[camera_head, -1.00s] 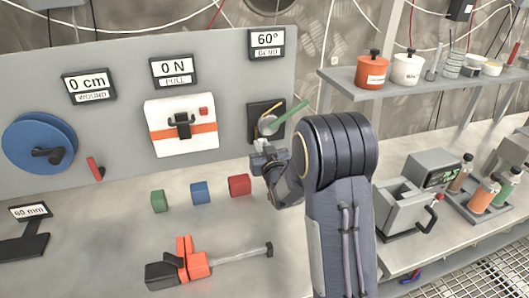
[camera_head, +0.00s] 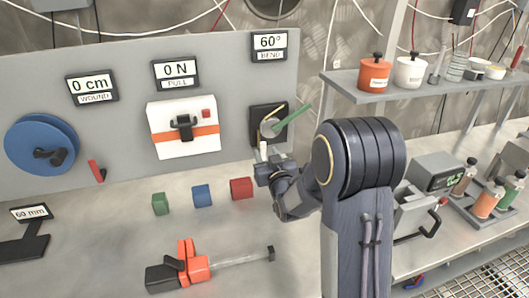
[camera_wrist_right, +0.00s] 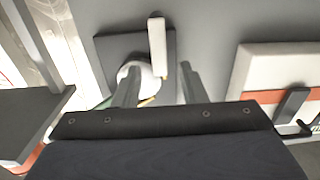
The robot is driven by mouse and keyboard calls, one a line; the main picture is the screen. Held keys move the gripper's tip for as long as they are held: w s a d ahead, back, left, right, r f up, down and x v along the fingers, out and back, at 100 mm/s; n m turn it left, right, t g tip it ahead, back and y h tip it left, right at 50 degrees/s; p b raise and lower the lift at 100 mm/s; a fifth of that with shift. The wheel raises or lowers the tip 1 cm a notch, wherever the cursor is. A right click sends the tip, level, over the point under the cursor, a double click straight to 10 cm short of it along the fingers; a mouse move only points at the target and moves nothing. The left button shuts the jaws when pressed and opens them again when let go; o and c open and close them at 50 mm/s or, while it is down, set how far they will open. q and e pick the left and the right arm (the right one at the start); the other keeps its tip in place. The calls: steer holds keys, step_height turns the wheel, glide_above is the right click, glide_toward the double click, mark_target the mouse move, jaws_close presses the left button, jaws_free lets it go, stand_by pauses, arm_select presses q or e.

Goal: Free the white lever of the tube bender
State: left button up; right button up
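The tube bender sits on the grey panel: a dark square plate (camera_head: 257,113) with a grey disc and a green tube (camera_head: 291,118) slanting up to the right. Its white lever (camera_head: 263,149) points down just above my right gripper (camera_head: 267,168). In the right wrist view the white lever (camera_wrist_right: 157,47) stands in front of the dark plate (camera_wrist_right: 108,45), beside the round disc. My right gripper's two fingers (camera_wrist_right: 159,84) are apart, and the lever shows in the gap between them, seemingly beyond the tips and not clamped. The display (camera_head: 269,45) reads 60° BEND. My left gripper is out of view.
A white box with an orange band (camera_head: 184,129) is on the panel left of the bender. Red (camera_head: 241,188), blue (camera_head: 202,195) and green (camera_head: 160,204) blocks lie on the bench below. A shelf (camera_head: 350,84) with pots juts out at the right.

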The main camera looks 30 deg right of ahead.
steer(key=v, duration=0.4)
steer(key=shift+s+a+b, duration=0.15)
steer(key=shift+s+b, duration=0.15)
steer(key=shift+s, duration=0.1)
steer(key=s+a+f+g+y, duration=0.1)
steer(key=s+a+g+y, duration=0.3)
steer(key=s, duration=1)
steer(key=s+a+f+g+y, duration=0.2)
steer(key=s+a+g, duration=0.5)
steer(key=s, duration=0.8)
steer(key=a+y, duration=0.1)
steer(key=a, duration=0.1)
steer(key=shift+a+f+n+g+y, duration=0.25)
steer(key=shift+a+n+g+y, duration=0.15)
steer(key=shift+s, duration=0.15)
